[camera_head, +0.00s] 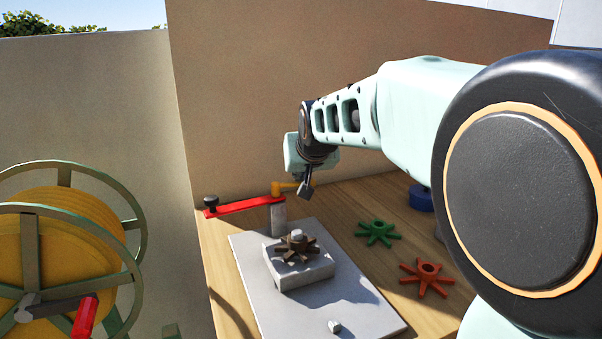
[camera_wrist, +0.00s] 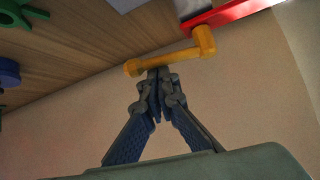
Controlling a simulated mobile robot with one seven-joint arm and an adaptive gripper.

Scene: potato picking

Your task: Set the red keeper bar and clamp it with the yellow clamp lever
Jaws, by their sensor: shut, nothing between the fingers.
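The red keeper bar (camera_head: 243,206) lies level at the top of a grey post (camera_head: 278,221) and sticks out to the left, with a black knob (camera_head: 210,201) at its far left end. It points away from the brown star-shaped part (camera_head: 297,247) on the grey block. The yellow clamp lever (camera_head: 285,187) sits on the bar's right end above the post, its arm pointing right. In the wrist view the lever (camera_wrist: 165,61) crosses just beyond my fingertips, with the red bar (camera_wrist: 235,12) behind. My gripper (camera_wrist: 158,74) is shut and empty, its tips at or touching the lever arm.
The grey base plate (camera_head: 257,283) carries the block (camera_head: 305,273) and a small hex nut or bolt head (camera_head: 334,326). A green star part (camera_head: 378,232), an orange one (camera_head: 427,277) and a blue round part (camera_head: 420,198) lie on the wooden table. A yellow reel (camera_head: 60,250) stands left.

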